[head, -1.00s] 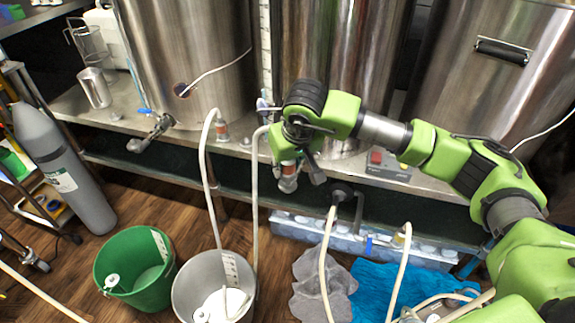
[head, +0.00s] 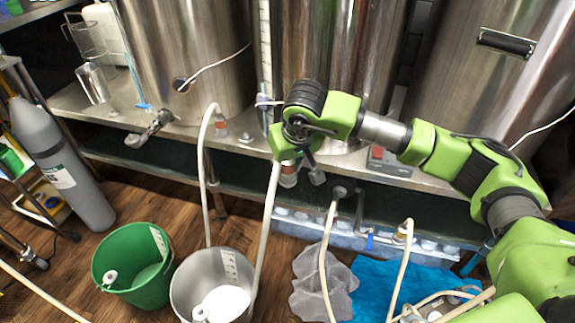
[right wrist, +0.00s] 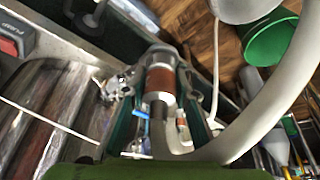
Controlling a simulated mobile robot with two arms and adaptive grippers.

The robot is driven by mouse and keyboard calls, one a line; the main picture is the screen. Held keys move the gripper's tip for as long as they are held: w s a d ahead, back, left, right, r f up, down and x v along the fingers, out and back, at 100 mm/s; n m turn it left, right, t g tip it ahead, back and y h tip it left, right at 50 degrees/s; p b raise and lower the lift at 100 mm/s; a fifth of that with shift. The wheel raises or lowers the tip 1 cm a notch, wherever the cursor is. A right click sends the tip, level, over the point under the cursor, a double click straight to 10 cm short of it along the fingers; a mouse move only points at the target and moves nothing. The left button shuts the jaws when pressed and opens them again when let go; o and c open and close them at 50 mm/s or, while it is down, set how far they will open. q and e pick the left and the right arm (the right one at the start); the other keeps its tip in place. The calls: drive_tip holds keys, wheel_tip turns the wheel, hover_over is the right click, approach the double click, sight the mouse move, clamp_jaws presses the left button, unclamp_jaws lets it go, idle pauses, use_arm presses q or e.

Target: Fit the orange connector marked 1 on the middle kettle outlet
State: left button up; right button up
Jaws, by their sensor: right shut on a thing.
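My right gripper (head: 300,172) is in front of the middle kettle (head: 335,60), just off the bench edge. It is shut on an orange-banded connector (head: 288,174) with a pale hose (head: 266,230) running down from it. In the right wrist view the connector (right wrist: 160,82) lies between the fingers, and its hose (right wrist: 255,125) curves away to the right. No number can be read on it. A metal fitting (right wrist: 112,88) shows beside it, apart from it; I cannot tell if it is the middle outlet. My arm hides that outlet in the head view. My left gripper is not in view.
Another orange-banded connector (head: 221,126) on a hose is at the bench edge to the left. The left kettle's valve (head: 150,130) juts out. A grey bucket (head: 178,285) and a green bucket (head: 108,262) stand below. A red-switch box (head: 376,155) sits right of my gripper.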

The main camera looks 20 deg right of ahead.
drive_tip(key=o, duration=1.3)
drive_tip(key=shift+c, duration=0.2)
